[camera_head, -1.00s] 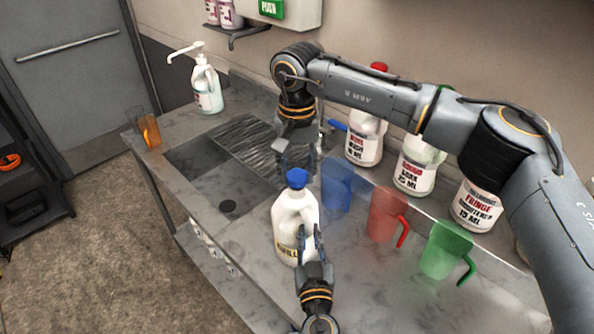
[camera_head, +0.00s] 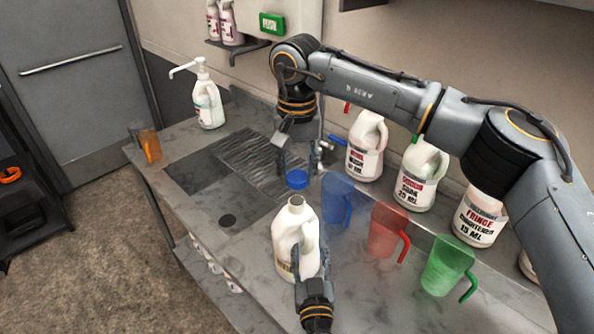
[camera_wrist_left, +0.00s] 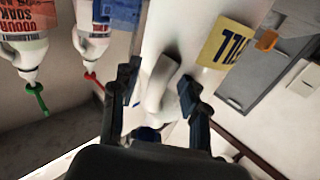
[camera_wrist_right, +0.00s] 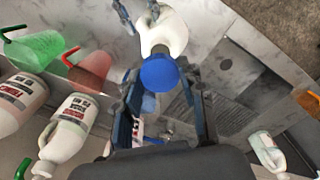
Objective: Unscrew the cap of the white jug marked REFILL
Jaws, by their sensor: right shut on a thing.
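The white jug (camera_head: 290,250) stands on the counter with its neck bare and open at the top. Its yellow label, partly legible, shows in the left wrist view (camera_wrist_left: 228,45). The blue cap (camera_head: 297,180) is off the jug, a little above the neck, between the fingers of my right gripper (camera_head: 298,164). The right wrist view shows the cap (camera_wrist_right: 160,73) gripped, with the jug (camera_wrist_right: 165,35) beyond it. My left gripper (camera_head: 298,262) is at the jug's handle. In the left wrist view its fingers stand apart on both sides of the handle (camera_wrist_left: 160,85).
A blue pitcher (camera_head: 337,200), a red pitcher (camera_head: 385,232) and a green pitcher (camera_head: 444,266) stand to the right of the jug. Several labelled jugs line the wall behind. A pump bottle (camera_head: 208,104) and an amber cup (camera_head: 150,146) are at the left, beyond the sink (camera_head: 205,178).

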